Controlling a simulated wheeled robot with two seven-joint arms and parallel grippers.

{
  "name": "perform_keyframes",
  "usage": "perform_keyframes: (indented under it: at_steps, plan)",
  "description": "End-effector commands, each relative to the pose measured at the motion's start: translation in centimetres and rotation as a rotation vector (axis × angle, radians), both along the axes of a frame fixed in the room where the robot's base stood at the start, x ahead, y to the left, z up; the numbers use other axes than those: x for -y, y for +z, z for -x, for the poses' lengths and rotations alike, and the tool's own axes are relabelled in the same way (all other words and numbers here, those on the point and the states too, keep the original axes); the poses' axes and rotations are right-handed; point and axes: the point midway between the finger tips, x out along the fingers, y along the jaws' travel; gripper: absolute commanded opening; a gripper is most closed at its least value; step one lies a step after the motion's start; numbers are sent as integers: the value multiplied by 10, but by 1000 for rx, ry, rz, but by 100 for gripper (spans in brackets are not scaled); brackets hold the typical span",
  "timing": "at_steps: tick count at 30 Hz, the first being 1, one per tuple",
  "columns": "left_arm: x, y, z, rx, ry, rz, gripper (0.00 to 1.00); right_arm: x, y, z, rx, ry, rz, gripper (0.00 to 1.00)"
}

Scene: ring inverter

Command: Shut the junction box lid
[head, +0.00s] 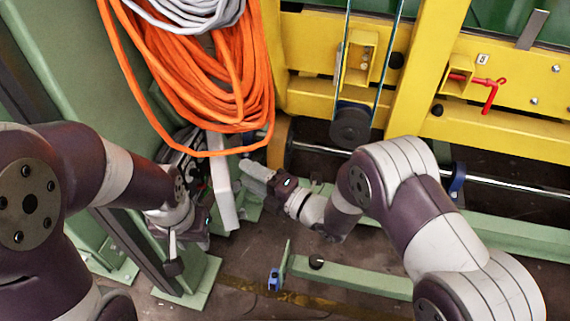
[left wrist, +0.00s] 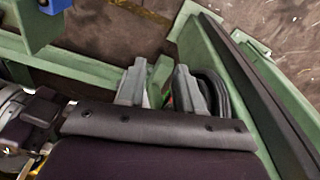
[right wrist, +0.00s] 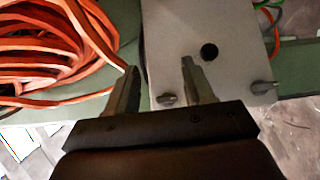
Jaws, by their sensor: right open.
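The junction box lid (head: 222,185) is a pale panel that stands out from the box, seen nearly edge-on in the head view. The box (head: 188,150), with dark parts in it, sits on the green post and is partly hidden by my left arm and the orange cable. The right wrist view shows the lid's face (right wrist: 220,22), with a black round knob and corner screws. My right gripper (head: 254,172) is open just right of the lid; its fingers (right wrist: 160,85) point at that face. I cannot tell whether they touch. My left gripper (left wrist: 153,85) is open low by the post, below the box.
A thick orange cable coil (head: 205,75) hangs above the lid, its lower loop close to it. Yellow machinery (head: 420,70) fills the back right. A green floor rail (head: 350,277) crosses the front. A black cable (left wrist: 215,95) shows beside my left fingers.

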Motion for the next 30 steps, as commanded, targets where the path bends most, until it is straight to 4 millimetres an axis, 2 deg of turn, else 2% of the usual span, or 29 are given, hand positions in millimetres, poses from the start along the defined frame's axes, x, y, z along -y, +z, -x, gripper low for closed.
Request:
perform_keyframes:
  at_steps: [1,6,9,14,22,24,25,26,28,29,30]
  plan:
    - [0,15,0,1,0,0,35,12,14,3,-3,-5,1,47]
    - [0,33,0,0,0,0,35,51,35,16,-7,-6,6,47]
    - [0,39,0,0,0,0,35,67,43,22,-8,-4,5,47]
    - [0,42,0,0,0,0,35,80,47,27,-9,-1,7,47]
    - [0,41,0,0,0,0,35,81,46,28,-11,0,7,47]
    - [0,41,0,1,0,0,12,81,46,28,-22,0,0,47]
    - [0,41,0,1,0,0,3,81,44,28,-51,-2,-7,47]
    - [0,41,0,1,0,0,0,82,37,27,-107,-8,-4,47]
    - [0,41,0,1,0,0,0,94,1,23,-358,-105,29,47]
    - [0,41,0,1,0,0,0,105,-17,21,-496,-183,46,47]
    - [0,42,0,1,0,0,0,124,-36,18,-686,-319,58,47]
